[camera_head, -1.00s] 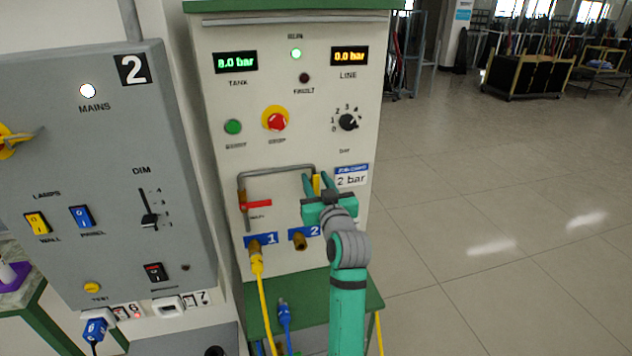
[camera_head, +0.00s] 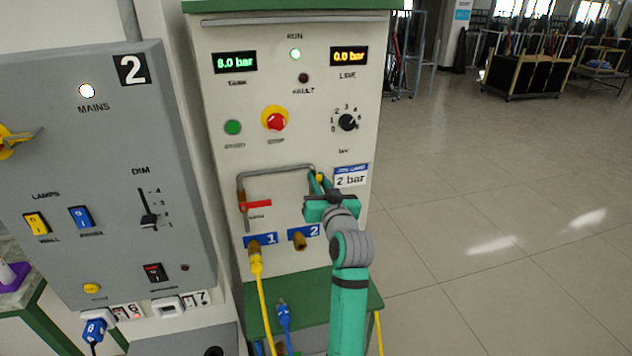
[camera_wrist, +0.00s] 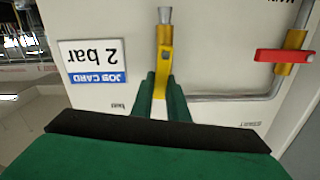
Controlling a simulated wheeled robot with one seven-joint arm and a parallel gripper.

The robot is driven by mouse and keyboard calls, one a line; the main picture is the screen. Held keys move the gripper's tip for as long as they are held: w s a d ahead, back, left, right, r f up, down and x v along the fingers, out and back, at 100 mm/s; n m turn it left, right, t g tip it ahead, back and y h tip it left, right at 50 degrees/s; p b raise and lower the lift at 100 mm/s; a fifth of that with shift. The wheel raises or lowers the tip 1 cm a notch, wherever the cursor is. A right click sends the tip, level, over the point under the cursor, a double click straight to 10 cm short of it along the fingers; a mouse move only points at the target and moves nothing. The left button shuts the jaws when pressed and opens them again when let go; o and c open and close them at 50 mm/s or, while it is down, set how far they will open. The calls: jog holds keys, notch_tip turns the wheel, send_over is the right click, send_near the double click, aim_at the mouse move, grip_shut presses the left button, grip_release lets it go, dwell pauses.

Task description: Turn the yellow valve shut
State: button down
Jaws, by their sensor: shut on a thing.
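The yellow valve (camera_head: 319,177) sits at the right end of the grey pipe on the front of the cream panel. My gripper (camera_head: 320,182) reaches it from below right and hides most of it in the head view. In the wrist view, which is upside down, the valve's yellow lever (camera_wrist: 164,62) shows between the green fingers of my gripper (camera_wrist: 161,88). The fingers are shut on it. The lever looks roughly in line with the short pipe end there; its exact angle is hard to tell.
A red-handled valve (camera_head: 256,204) is on the pipe's left leg, also in the wrist view (camera_wrist: 285,56). A job card (camera_head: 351,176) reads 2 bar, beside my gripper. Brass outlets with a yellow hose (camera_head: 263,300) are below. A grey switch box (camera_head: 110,170) stands left. Floor at right is clear.

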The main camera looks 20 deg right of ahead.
jog(key=d+f+m, duration=0.4)
jog(key=m, duration=1.2)
jog(key=shift+f, duration=0.4)
jog(key=c, duration=1.7)
grip_release()
jog(key=s, duration=1.1)
